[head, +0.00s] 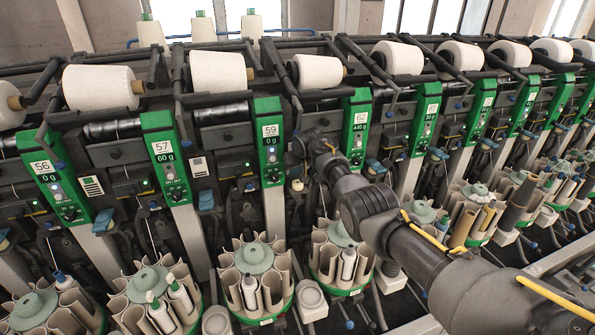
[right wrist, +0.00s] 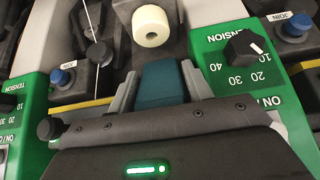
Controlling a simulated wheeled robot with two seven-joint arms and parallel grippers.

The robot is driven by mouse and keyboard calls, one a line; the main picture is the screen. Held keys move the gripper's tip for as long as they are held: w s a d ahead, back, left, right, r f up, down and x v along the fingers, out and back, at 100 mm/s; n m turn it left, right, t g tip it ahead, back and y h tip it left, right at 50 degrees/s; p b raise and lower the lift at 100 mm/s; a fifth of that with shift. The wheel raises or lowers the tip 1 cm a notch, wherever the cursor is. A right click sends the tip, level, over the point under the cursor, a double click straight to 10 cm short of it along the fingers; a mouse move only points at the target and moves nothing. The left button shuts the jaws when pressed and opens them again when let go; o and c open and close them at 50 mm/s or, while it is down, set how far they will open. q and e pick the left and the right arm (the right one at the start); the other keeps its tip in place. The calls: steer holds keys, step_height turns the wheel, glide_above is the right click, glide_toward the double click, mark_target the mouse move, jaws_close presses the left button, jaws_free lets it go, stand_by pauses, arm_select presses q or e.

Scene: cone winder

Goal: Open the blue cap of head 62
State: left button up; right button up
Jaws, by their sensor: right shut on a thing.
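The green panel marked 62 (head: 355,127) stands near the middle of the head view. My right gripper (head: 312,148) is at the machine front between this panel and the green panel marked 59 (head: 270,142). In the right wrist view, my right gripper (right wrist: 160,92) has its two grey fingers on either side of a dark teal-blue cap (right wrist: 160,80). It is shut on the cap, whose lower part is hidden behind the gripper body. In the head view this cap is hidden by my gripper and arm. My left gripper is not in view.
A cream roller (right wrist: 151,26) sits just beyond the cap. Bobbin magazines (head: 255,260) stand below the panels.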

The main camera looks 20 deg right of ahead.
stand_by(0.4)
steer(key=o, duration=1.1)
steer(key=shift+c, duration=0.2)
steer(key=shift+s+a+r, duration=0.1)
steer(key=shift+s+r, duration=0.15)
steer(key=shift+r, duration=0.3)
steer(key=shift+p+v, duration=0.45)
steer(key=shift+v, duration=0.5)
steer(key=s+a+b, duration=0.1)
steer(key=s+b, duration=0.1)
steer(key=s, duration=1)
steer(key=shift+f, duration=0.25)
